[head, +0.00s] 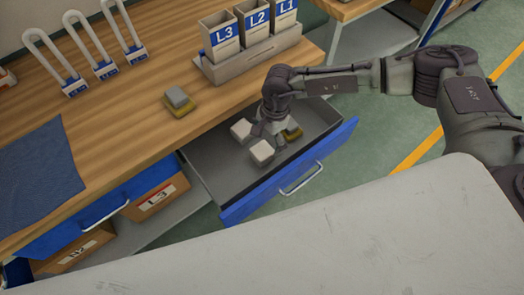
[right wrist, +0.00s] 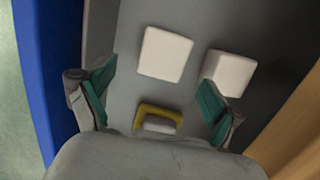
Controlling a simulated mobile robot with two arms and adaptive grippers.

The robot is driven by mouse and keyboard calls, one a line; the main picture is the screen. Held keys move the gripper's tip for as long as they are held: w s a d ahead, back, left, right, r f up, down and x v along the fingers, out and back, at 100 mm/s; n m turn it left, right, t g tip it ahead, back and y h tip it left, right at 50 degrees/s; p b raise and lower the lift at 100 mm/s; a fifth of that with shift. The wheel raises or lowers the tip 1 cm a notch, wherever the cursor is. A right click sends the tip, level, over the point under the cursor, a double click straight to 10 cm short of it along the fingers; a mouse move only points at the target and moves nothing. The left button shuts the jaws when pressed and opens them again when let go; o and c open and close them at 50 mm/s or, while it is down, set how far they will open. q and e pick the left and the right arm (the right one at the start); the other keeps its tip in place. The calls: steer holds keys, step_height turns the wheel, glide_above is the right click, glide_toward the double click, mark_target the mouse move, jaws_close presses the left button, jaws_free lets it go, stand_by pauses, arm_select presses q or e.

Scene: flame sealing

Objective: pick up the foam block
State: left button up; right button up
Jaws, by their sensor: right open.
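Two pale, white block-shaped pieces lie in the open drawer; either may be the foam block. The nearer white block (head: 261,151) also shows in the right wrist view (right wrist: 165,53), and the other white block (head: 241,129) shows there too (right wrist: 230,72). A yellow-edged pad with a grey top (head: 292,133) lies in the drawer beside them; it also shows in the right wrist view (right wrist: 146,112), low between the fingers. My right gripper (head: 267,134) is open and empty above the drawer floor, its fingers partly hiding the contents. My left gripper is out of view.
The blue-fronted drawer (head: 325,170) is pulled out from the wooden workbench (head: 150,70); its walls surround my gripper. A similar grey-and-yellow pad (head: 178,98) lies on the bench. Labelled bins (head: 222,35) stand behind. A pale tabletop (head: 360,240) fills the foreground.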

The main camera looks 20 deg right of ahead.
mark_target(262, 150)
steer(key=shift+s+a+f+p, duration=0.15)
steer(key=shift+a+f+p, duration=0.15)
steer(key=shift+f, duration=0.25)
steer(key=f, duration=0.1)
steer(key=a+f, duration=0.1)
steer(key=f, duration=0.1)
steer(key=shift+f+p, duration=0.3)
steer(key=shift+p, duration=0.1)
steer(key=shift+f, duration=0.25)
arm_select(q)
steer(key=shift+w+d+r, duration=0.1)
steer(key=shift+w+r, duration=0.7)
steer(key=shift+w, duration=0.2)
arm_select(e)
steer(key=c, duration=0.9)
